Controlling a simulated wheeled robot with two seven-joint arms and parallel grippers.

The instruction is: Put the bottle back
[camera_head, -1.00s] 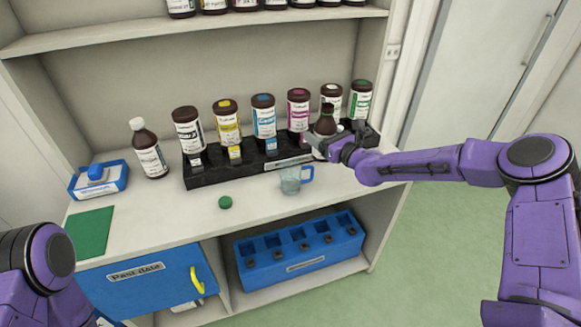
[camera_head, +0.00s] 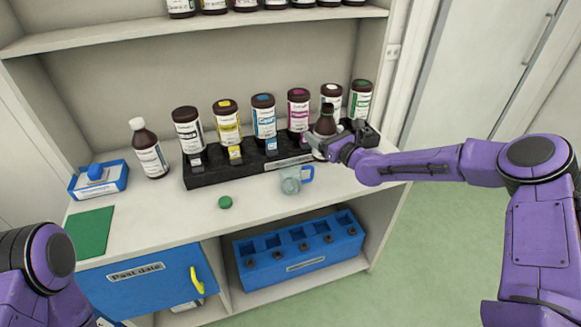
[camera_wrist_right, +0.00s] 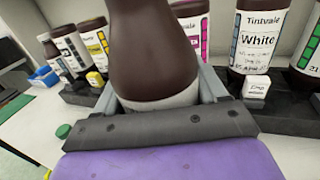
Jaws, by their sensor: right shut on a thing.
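My right gripper (camera_head: 330,144) is shut on a dark brown bottle (camera_head: 325,121). It holds the bottle upright at the front right of the black rack (camera_head: 225,174). In the right wrist view the brown bottle (camera_wrist_right: 150,45) fills the space between the jaws, with a pale label edge low down. I cannot tell whether its base touches anything. The rack carries several brown bottles with coloured caps, among them a white-labelled bottle (camera_wrist_right: 258,40) just behind the held one. A loose green cap (camera_head: 225,202) lies on the counter. My left gripper is out of frame.
A clear cup with a blue handle (camera_head: 291,180) stands in front of the rack. A white-capped bottle (camera_head: 148,150), a blue box (camera_head: 98,180) and a green mat (camera_head: 91,232) are at the left. A blue holder with holes (camera_head: 300,255) sits on the shelf below.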

